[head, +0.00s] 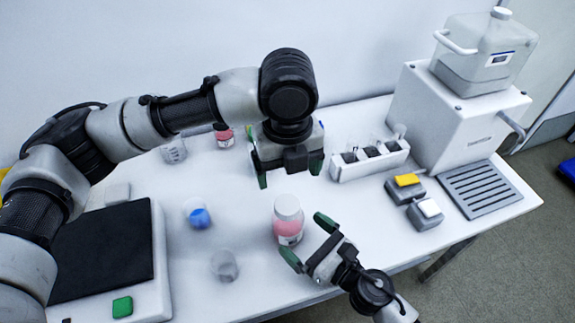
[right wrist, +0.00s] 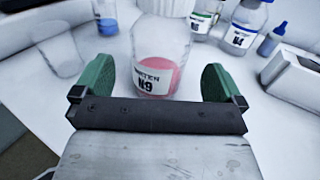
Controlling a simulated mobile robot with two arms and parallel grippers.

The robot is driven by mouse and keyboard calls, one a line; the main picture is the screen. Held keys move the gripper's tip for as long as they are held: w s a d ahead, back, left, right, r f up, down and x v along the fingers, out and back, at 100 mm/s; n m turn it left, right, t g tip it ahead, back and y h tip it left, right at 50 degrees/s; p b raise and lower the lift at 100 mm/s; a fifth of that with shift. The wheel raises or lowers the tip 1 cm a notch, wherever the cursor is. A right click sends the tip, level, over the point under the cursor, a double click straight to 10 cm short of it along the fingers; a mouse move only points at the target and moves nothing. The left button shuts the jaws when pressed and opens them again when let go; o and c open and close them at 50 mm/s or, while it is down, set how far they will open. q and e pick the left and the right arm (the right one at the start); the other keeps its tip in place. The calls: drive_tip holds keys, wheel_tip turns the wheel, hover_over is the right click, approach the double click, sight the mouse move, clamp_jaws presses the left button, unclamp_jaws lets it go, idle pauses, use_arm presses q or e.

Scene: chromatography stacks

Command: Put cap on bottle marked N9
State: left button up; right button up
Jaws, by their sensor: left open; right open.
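The bottle marked N9 (head: 289,232) stands upright on the table with pink contents. Its N9 label faces the camera in the right wrist view (right wrist: 156,80). A white ribbed top, likely a cap (right wrist: 166,6), shows at its mouth, cut off by the frame edge; I cannot tell how it sits. My right gripper (head: 308,241) is open, low at the near right side of the bottle. In the right wrist view its green fingers (right wrist: 158,84) lie either side of the bottle, apart from it. My left gripper (head: 290,172) is open, pointing down behind the bottle, with nothing visible between its fingers.
A beaker with blue liquid (head: 199,217) and an empty clear beaker (head: 224,266) stand left. A white rack (head: 372,164), switch boxes (head: 405,188) and a large white machine (head: 440,125) stand right. Other labelled bottles (right wrist: 243,28) stand behind. A black-topped device (head: 105,250) is far left.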

use_arm(q)
wheel_tip(320, 180, down, 2)
drive_tip(key=shift+b, duration=0.75)
use_arm(e)
drive_tip(key=v, duration=0.4)
drive_tip(key=shift+s+d+f, duration=0.15)
drive_tip(key=shift+s+d+r, duration=0.2)
drive_tip(key=shift+s+d, duration=0.1)
drive_tip(key=shift+d, duration=0.05)
use_arm(q)
drive_tip(key=shift+f, duration=0.1)
